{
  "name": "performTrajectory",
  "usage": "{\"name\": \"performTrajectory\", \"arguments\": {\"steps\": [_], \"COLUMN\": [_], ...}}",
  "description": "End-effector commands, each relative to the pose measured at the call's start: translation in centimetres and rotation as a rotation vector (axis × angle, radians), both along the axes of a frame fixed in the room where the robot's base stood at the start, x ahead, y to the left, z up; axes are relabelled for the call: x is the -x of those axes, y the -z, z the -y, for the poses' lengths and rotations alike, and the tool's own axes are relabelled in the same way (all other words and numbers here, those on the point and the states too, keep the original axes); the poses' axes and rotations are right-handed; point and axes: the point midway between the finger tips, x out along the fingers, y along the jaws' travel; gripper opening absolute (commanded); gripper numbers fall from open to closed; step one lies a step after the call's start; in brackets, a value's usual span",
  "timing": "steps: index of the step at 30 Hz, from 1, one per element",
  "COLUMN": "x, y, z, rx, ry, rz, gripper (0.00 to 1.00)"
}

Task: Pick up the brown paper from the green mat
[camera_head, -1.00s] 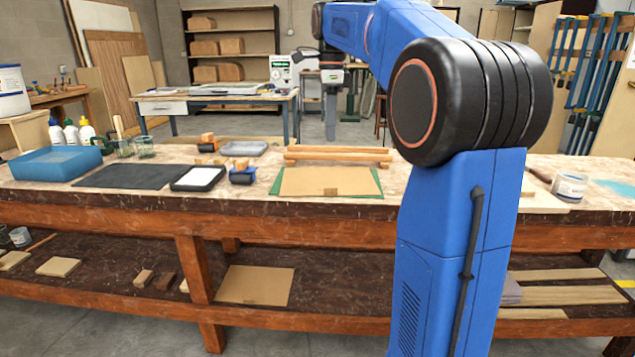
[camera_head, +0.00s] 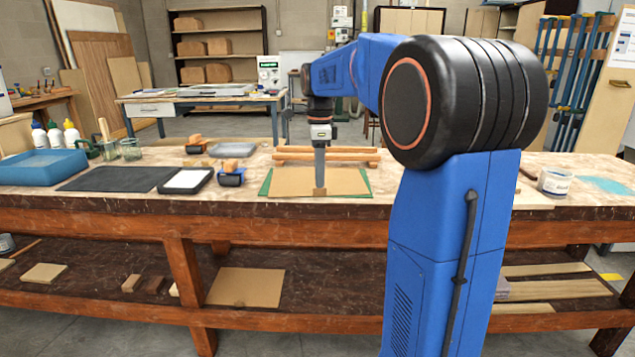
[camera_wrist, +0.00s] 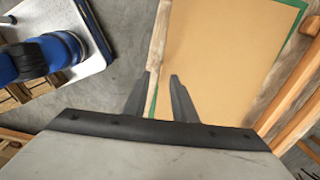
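The brown paper (camera_head: 288,181) lies flat on the green mat (camera_head: 364,181) near the front edge of the workbench. Only the mat's green edges show around the paper. My gripper (camera_head: 320,187) is over the front middle of the paper in the head view. In the wrist view the two dark fingers of my gripper (camera_wrist: 162,82) are spread apart with nothing between them. The head view does not settle whether the fingertips touch the paper.
Wooden bars (camera_head: 325,156) lie just behind the mat. A tin (camera_head: 555,182) stands at right.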

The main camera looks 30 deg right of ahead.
Motion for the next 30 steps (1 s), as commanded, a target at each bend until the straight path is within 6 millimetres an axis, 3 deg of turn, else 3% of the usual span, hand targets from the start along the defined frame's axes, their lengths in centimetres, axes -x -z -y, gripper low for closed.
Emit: {"name": "performTrajectory", "arguments": {"steps": [6, 15, 18, 19, 30], "x": [0.0, 0.0, 0.0, 0.0, 0.0], "y": [2.6, 3.0, 3.0, 3.0, 2.8], "z": [0.1, 0.1, 0.1, 0.1, 0.1], "rx": [0.0, 0.0, 0.0, 0.0, 0.0], "ry": [0.0, 0.0, 0.0, 0.0, 0.0], "rz": [-0.001, 0.0, 0.0, 0.0, 0.001], "gripper": [0.25, 0.25, 0.03, 0.0, 0.0]}}
